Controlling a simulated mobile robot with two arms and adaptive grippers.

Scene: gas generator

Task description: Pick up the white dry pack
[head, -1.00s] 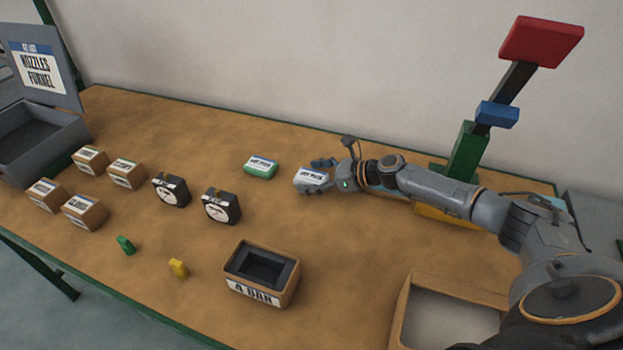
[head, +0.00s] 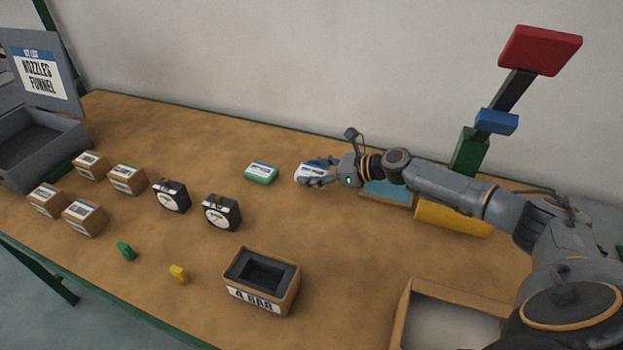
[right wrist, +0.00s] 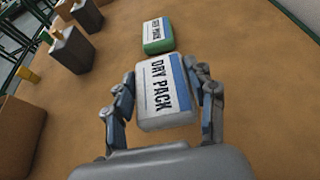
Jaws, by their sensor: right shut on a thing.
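The white dry pack (head: 312,173) is a small white block with a blue band and a printed label. In the right wrist view the dry pack (right wrist: 163,95) sits between the two fingers of my right gripper (right wrist: 165,105), its "DRY PACK" label facing the camera. My right gripper (head: 318,172) is shut on it in the head view, and its fingers hide part of the pack. I cannot tell whether the pack is clear of the table. My left gripper is not in view.
A green pack (head: 261,173) lies just left of the held pack. Two black gauges (head: 221,212), several small cardboard boxes (head: 84,216), a "4 BAR" box (head: 262,281) and an open tray (head: 402,318) stand on the brown table (head: 210,135). A yellow cylinder (head: 452,219) lies behind my arm.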

